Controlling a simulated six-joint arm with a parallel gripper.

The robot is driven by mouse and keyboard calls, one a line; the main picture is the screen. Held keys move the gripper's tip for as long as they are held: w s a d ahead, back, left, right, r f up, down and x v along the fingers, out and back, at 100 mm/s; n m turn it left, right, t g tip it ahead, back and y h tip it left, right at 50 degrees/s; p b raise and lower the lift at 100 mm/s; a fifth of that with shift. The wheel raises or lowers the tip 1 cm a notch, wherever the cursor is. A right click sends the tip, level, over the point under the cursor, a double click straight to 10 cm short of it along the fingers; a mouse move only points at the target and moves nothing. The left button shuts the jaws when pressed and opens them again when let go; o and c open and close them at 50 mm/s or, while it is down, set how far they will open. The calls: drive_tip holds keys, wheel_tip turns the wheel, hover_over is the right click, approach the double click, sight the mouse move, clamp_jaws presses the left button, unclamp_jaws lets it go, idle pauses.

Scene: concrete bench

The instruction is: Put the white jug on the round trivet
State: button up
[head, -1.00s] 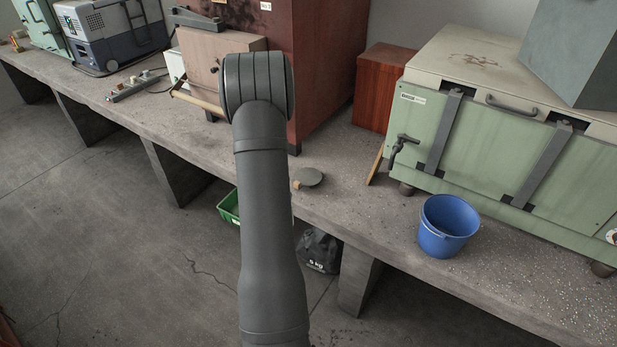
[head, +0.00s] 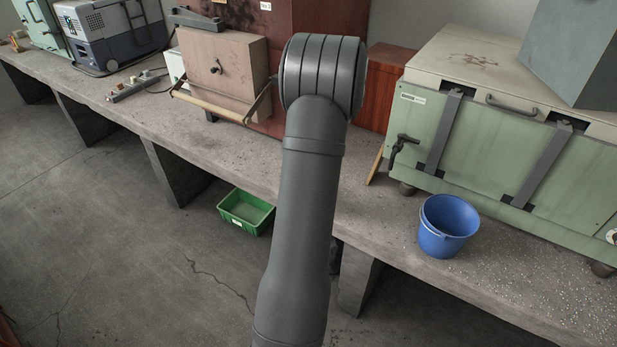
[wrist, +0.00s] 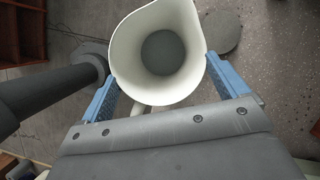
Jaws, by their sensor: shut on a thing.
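The white jug (wrist: 128,48) is in the wrist view, seen from above into its open, empty-looking mouth. My gripper (wrist: 161,68) has its blue fingers on either side of the jug and is shut on it. Part of the handle shows below the rim. A flat grey disc, apparently the round trivet (wrist: 221,33), lies just right of the jug's upper rim in the wrist view, partly covered by it. I cannot tell how high the jug is above the surface. In the head view my arm hides the gripper, jug and disc.
A blue bucket (head: 446,226) stands on the concrete bench (head: 372,213) before a green case (head: 480,150). A wooden box (head: 222,72) with a bar handle stands to the left. A green crate (head: 246,211) is on the floor. Bench left of the bucket looks clear.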

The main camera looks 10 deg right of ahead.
drive_tip(key=w+d+r+m+t+h, duration=0.2)
drive_tip(key=d+r+m+t+h, duration=0.1)
drive_tip(key=d+r+m, duration=0.75)
drive_tip(key=w+a+f, duration=0.3)
drive_tip(key=w+f, duration=0.1)
drive_tip(key=f, duration=0.2)
drive_tip(key=w+a+f+m, duration=0.1)
drive_tip(key=w+a+f, duration=0.2)
drive_tip(key=f, duration=0.3)
drive_tip(key=shift+w+a+f, duration=0.3)
drive_tip(key=shift+w+f, duration=0.05)
drive_tip(key=shift+w, duration=0.55)
drive_tip(key=shift+f, duration=0.15)
drive_tip(key=o, duration=1.6)
drive_tip(key=shift+c, duration=0.2)
drive_tip(key=a+v, duration=0.1)
drive_tip(key=v, duration=1.1)
drive_tip(key=shift+d, duration=0.3)
